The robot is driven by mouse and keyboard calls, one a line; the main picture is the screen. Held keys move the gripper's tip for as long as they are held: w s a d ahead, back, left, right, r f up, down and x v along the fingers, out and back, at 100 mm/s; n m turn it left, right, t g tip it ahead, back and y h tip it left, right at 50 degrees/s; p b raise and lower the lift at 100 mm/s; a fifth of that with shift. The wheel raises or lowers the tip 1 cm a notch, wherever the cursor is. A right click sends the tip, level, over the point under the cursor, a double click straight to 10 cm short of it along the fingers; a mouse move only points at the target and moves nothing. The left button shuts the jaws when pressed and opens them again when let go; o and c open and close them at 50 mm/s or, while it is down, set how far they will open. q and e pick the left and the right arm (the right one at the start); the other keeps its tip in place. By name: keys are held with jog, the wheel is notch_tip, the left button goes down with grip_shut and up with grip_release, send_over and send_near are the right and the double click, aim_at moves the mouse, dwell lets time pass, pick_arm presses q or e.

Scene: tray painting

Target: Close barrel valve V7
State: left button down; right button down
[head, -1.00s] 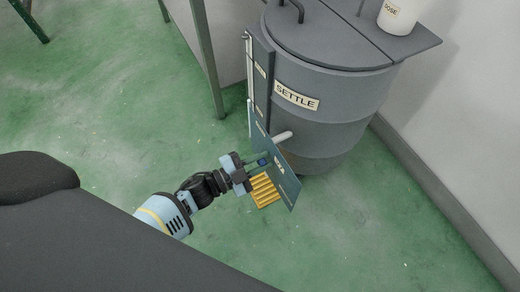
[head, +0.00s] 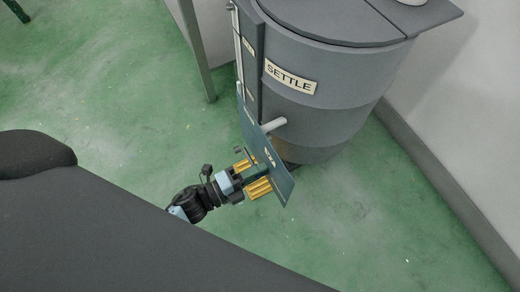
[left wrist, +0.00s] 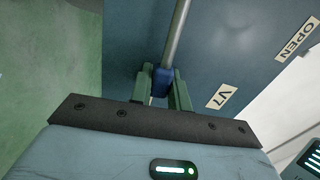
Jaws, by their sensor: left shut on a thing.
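Valve V7 is on a dark blue-grey plate (head: 283,184) low on the front of the grey barrel marked SETTLE (head: 330,80). In the left wrist view the plate (left wrist: 240,45) carries a V7 label (left wrist: 222,97) and an OPEN label (left wrist: 297,40). A metal lever rod (left wrist: 177,35) with a blue end grip (left wrist: 162,81) stands in front of it. My left gripper (head: 262,172) is at the plate, and its green fingers (left wrist: 161,92) are shut on the blue grip. In the head view the lever is mostly hidden. My right gripper is out of view.
A pale pipe stub (head: 273,124) sticks out from the barrel. A table leg (head: 196,55) stands left of it and a white wall (head: 460,120) on the right.

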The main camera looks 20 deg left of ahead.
pick_arm(q)
jog(key=shift+f+m, duration=0.4)
jog(key=c, duration=1.3)
grip_release()
jog(key=shift+p+v, duration=0.75)
jog(key=shift+v, duration=3.2)
